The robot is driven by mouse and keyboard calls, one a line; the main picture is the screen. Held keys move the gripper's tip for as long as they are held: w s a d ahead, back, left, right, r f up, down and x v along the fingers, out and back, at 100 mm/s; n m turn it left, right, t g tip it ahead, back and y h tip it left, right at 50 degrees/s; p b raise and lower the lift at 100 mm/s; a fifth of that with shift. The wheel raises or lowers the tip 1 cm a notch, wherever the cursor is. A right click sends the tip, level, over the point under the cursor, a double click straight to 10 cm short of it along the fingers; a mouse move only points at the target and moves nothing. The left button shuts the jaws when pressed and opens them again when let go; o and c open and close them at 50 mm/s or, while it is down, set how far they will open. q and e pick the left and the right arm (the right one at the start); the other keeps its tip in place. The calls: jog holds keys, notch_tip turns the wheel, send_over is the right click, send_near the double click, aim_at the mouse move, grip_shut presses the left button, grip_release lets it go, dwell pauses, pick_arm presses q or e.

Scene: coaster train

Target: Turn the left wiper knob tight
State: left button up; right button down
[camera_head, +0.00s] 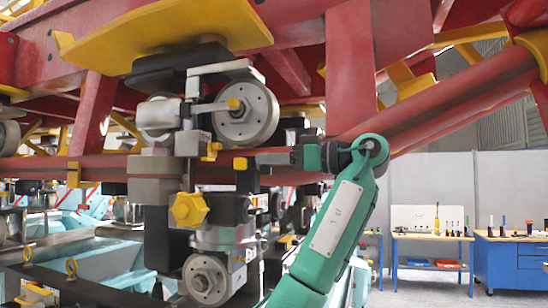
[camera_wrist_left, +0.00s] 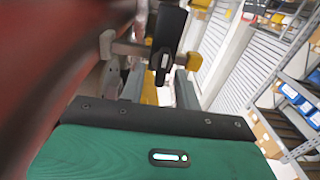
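A yellow lobed knob (camera_head: 190,210), which looks like the wiper knob, sits on the front of the wheel assembly in the head view. My left gripper (camera_head: 244,164) points left from my green arm, just above and right of this knob and apart from it. Its tips are near a dark block beside the red rail. In the wrist view two grey fingers of the gripper (camera_wrist_left: 158,88) stand apart with a gap between them, so it looks open. A yellow piece shows in that gap; I cannot tell which part it is. My right gripper is not in view.
A steel wheel (camera_head: 246,114) and a lower wheel (camera_head: 206,279) flank the knob above and below. A red rail (camera_head: 440,108) runs close to my wrist. A blue tool cabinet (camera_head: 510,264) and workbench stand at the back right. The wrist view shows shelves at right.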

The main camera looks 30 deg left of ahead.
pick_arm(q)
jog(key=shift+c, duration=1.1)
grip_shut()
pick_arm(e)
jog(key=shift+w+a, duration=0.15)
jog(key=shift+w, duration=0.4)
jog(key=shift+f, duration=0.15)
pick_arm(q)
jog(key=m+b, duration=0.2)
jog(key=m, duration=0.4)
jog(key=m+b, duration=0.3)
jog(key=m, duration=0.3)
jog(key=w+f+m+b, duration=0.1)
jog(key=m+b, duration=0.2)
jog(key=m, duration=0.3)
jog(key=shift+a, duration=0.1)
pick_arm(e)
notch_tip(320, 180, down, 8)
pick_arm(q)
jog(key=shift+m, duration=0.4)
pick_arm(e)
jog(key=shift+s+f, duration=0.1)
